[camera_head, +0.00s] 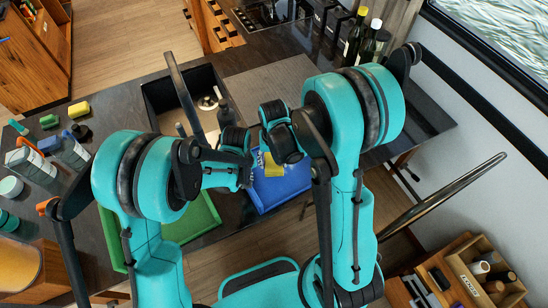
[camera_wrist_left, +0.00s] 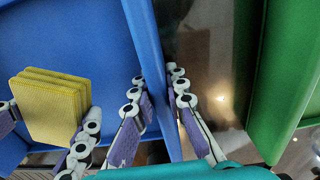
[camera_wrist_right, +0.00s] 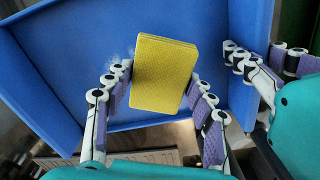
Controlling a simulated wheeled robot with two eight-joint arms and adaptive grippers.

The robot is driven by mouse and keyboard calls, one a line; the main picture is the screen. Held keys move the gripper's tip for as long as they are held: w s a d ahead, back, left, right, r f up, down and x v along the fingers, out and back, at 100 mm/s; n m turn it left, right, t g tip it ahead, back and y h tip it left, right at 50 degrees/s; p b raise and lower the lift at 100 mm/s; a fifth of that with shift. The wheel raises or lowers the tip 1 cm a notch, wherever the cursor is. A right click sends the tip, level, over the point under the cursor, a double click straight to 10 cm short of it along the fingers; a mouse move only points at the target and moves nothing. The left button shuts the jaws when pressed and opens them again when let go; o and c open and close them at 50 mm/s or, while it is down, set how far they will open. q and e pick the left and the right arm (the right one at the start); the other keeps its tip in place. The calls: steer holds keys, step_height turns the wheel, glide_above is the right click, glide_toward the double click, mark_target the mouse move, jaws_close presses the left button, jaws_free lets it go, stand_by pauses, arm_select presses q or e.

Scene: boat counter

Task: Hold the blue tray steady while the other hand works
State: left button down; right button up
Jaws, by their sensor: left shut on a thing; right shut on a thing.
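The blue tray (camera_head: 285,190) sits near the counter's front edge; it also shows in the left wrist view (camera_wrist_left: 60,40) and the right wrist view (camera_wrist_right: 75,60). My left gripper (camera_wrist_left: 162,90) is shut on the blue tray's side wall, one finger on each side. My right gripper (camera_wrist_right: 160,88) is shut on a stack of thin yellow pads (camera_wrist_right: 165,70), over the tray. The pads also show in the left wrist view (camera_wrist_left: 50,105). I cannot tell whether they touch the tray floor. In the head view, my arms partly hide the tray and pads.
A green tray (camera_head: 196,222) lies left of the blue tray, with a narrow gap between. A dark sink (camera_head: 160,98) lies behind them. Sponges (camera_head: 79,109) and bottles stand at the left; dark bottles (camera_head: 354,38) stand at the back right. The grey mat (camera_head: 265,88) looks clear.

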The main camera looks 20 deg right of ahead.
mark_target(289, 164)
step_height(289, 164, down, 4)
steer(key=shift+f, duration=0.25)
steer(key=shift+d+f, duration=0.1)
steer(key=shift+d, duration=0.25)
steer(key=shift+c, duration=0.5)
steer(key=shift+w+d, duration=0.2)
steer(key=shift+d, duration=0.95)
steer(key=shift+w+d, duration=0.15)
steer(key=shift+d, duration=0.95)
steer(key=shift+w+d, duration=0.1)
steer(key=shift+d, duration=0.25)
steer(key=shift+w+d, duration=0.15)
steer(key=shift+d, duration=0.8)
steer(key=shift+w+d, duration=0.1)
steer(key=shift+d, duration=0.85)
steer(key=shift+s+a, duration=0.2)
steer(key=shift+a, duration=1.45)
steer(key=shift+s+a, duration=0.15)
steer(key=shift+a, duration=0.6)
steer(key=shift+s+a, duration=0.1)
steer(key=shift+a, duration=0.65)
steer(key=shift+s+a, duration=0.15)
steer(key=shift+a, duration=0.6)
steer(key=shift+s+a, duration=0.1)
steer(key=shift+a, duration=1)
steer(key=shift+d+r, duration=0.15)
steer(key=shift+r, duration=3.95)
